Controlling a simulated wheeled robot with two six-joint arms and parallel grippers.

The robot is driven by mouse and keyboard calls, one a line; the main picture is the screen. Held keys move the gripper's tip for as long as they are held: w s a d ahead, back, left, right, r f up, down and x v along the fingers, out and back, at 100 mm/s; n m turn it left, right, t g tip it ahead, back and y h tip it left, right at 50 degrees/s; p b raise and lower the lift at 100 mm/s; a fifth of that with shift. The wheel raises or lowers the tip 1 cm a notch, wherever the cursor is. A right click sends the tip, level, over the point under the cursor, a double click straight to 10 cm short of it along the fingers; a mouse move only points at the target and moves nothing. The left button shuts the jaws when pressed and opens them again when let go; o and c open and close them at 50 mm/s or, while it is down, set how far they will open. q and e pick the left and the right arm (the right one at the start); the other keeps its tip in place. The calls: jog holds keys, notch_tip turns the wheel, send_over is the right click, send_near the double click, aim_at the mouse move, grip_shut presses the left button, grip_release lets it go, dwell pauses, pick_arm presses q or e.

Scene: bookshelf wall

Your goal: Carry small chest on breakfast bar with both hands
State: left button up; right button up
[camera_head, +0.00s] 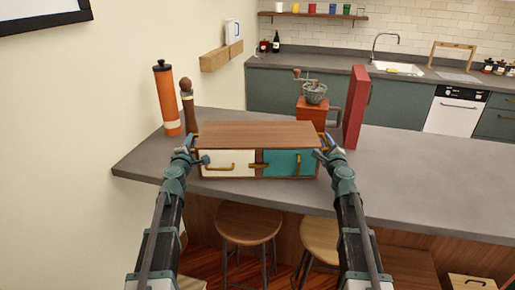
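The small chest (258,133) has a brown wooden top, a white left door and a teal right door with brass-coloured handles. It sits at the near edge of the grey breakfast bar (420,184). My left gripper (194,153) is at the chest's left end, and my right gripper (324,150) is at its right end. Both appear to touch or nearly touch the chest's sides. The fingertips are small and partly hidden against the chest, so I cannot tell whether they are open or shut.
Behind the chest stand an orange cylinder (167,100), a brown pepper mill (188,108), a coffee grinder (311,113) and an upright red book or board (355,107). Two stools (248,223) (321,238) stand below the bar's front. The bar's right side is clear.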

pick_arm(q)
jog(key=o, duration=0.4)
jog(key=shift+r, duration=0.15)
pick_arm(e)
jog(key=o, duration=0.4)
jog(key=shift+s+r, duration=0.1)
pick_arm(q)
jog(key=shift+s, duration=0.15)
jog(key=s, duration=1.2)
jog(key=shift+d, duration=0.1)
jog(key=shift+w, duration=0.1)
pick_arm(e)
jog(key=s, duration=1.2)
jog(key=shift+d, duration=0.1)
